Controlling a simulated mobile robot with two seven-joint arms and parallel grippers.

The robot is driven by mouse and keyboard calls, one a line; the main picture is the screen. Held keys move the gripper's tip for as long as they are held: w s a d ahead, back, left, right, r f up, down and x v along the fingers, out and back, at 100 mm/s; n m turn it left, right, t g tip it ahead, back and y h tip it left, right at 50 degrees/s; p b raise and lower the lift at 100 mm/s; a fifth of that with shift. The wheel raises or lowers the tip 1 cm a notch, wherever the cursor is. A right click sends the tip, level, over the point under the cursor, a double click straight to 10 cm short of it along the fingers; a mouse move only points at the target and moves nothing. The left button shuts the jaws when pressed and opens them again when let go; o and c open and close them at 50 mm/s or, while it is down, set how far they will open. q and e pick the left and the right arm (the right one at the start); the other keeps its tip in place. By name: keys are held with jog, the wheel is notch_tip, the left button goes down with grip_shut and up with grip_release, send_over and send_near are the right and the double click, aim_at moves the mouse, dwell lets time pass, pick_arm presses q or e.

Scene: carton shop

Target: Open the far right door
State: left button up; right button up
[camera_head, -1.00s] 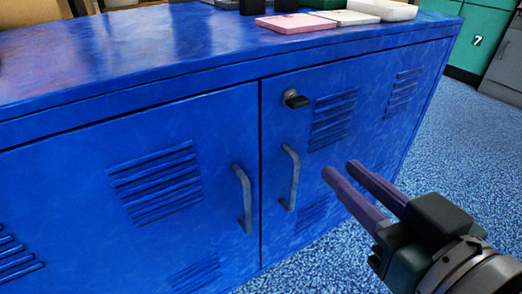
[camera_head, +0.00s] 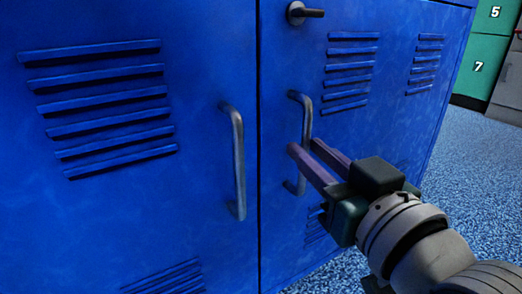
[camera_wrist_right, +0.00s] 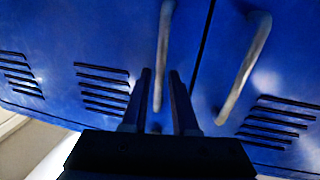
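The far right door (camera_head: 385,125) is the blue cabinet door right of the vertical seam, and it is closed. Its grey vertical bar handle (camera_head: 306,120) stands near the seam; it also shows in the right wrist view (camera_wrist_right: 163,50). My right gripper (camera_head: 302,146) is at this handle. In the right wrist view the fingers (camera_wrist_right: 160,75) are apart, with the handle between them and a gap still showing. Whether they touch it I cannot tell. The fingers hide part of the handle in the head view. My left gripper is not in view.
The neighbouring left door (camera_head: 90,220) is closed, with its own handle (camera_head: 238,160) close across the seam. A dark latch knob (camera_head: 305,13) sits above the right handle. Green lockers (camera_head: 480,70) stand at the back right. Blue speckled floor (camera_head: 465,190) is open at the right.

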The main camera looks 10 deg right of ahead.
jog(key=shift+w+a+b, duration=0.15)
jog(key=shift+w+b, duration=0.25)
jog(key=shift+w, duration=0.65)
grip_shut()
dwell(0.7)
